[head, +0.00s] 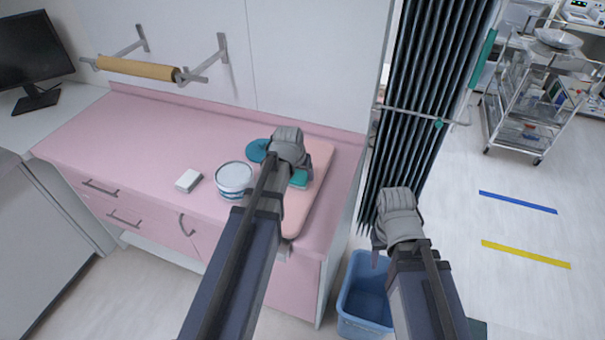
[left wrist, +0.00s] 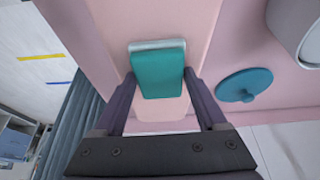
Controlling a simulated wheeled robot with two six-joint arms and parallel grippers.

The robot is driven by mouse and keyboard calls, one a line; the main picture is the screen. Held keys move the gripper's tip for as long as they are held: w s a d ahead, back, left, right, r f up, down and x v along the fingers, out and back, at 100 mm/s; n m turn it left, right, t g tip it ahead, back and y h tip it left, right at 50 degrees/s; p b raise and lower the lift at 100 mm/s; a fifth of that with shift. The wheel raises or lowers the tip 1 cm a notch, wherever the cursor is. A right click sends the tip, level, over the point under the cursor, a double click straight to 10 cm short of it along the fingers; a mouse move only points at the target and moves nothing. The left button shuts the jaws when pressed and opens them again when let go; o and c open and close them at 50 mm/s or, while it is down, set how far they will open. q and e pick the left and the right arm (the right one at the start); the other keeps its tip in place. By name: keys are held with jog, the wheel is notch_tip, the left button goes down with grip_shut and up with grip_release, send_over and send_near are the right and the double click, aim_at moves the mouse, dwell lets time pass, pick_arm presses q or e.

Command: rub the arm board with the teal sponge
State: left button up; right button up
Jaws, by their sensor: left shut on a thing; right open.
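The teal sponge (head: 299,180) is between the fingers of my left gripper (head: 301,171), which is shut on it. In the left wrist view the sponge (left wrist: 160,76) shows a teal face and a pale edge at its far end. The arm board (head: 319,160) is a flat salmon-pink pad near the right end of the pink counter, partly hidden by my left arm. The sponge is over the board; I cannot tell if they touch. The board also shows in the left wrist view (left wrist: 160,20). My right gripper (head: 380,245) is open and empty, right of the counter.
A white tub (head: 234,178), a teal round lid (head: 256,150) and a small white box (head: 188,180) stand left of the board on the counter (head: 130,130). A blue bin (head: 362,300) is on the floor below my right gripper. A dark curtain (head: 420,90) hangs behind it.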

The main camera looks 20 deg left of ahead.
pick_arm(q)
jog(key=shift+a, duration=1.9)
jog(key=shift+w, duration=0.1)
notch_tip(320, 180, up, 6)
jog(key=p, duration=0.6)
jog(key=shift+d, duration=0.1)
notch_tip(320, 180, up, 3)
jog(key=p, duration=0.3)
